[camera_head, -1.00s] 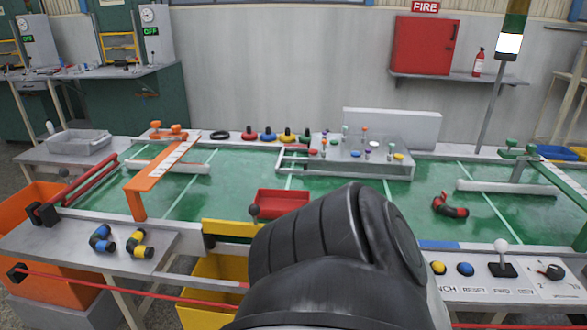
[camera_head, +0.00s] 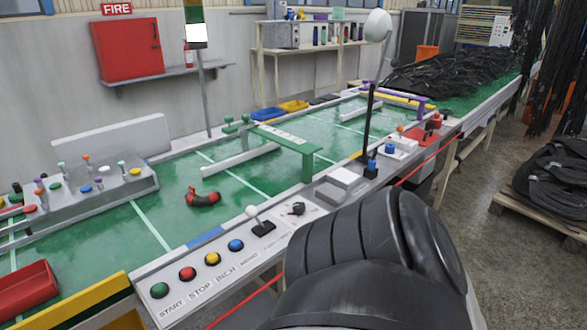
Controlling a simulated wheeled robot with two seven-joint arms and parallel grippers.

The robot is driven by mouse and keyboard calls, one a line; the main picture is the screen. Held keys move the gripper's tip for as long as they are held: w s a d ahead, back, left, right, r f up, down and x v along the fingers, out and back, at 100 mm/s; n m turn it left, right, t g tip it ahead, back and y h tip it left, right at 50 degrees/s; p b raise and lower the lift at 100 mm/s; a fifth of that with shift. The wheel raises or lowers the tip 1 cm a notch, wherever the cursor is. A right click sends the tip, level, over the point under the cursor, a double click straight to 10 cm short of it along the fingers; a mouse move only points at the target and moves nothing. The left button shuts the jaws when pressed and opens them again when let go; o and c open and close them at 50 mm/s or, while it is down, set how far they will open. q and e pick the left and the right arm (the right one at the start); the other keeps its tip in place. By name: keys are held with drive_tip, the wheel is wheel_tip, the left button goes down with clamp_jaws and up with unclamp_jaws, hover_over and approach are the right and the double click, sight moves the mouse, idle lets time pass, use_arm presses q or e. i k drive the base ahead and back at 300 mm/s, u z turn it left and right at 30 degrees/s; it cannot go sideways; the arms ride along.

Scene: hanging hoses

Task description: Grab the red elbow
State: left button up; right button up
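The red elbow (camera_head: 203,198) is a short bent piece, red with dark ends. It lies on the green conveyor surface (camera_head: 172,222), left of the white bar and behind the control panel. Nothing touches it. A large black ribbed part of my own arm fills the lower right of the head view. Neither gripper's fingers show in the view.
A control panel with colored buttons (camera_head: 187,273) and a joystick (camera_head: 257,218) lies along the conveyor's near edge. A green arch (camera_head: 290,140) and a white bar (camera_head: 240,160) stand right of the elbow. A red tray (camera_head: 27,288) sits at lower left. Black hoses (camera_head: 440,75) lie farther back.

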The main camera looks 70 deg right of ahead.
sight(213, 197)
drive_tip(key=z, duration=2.55)
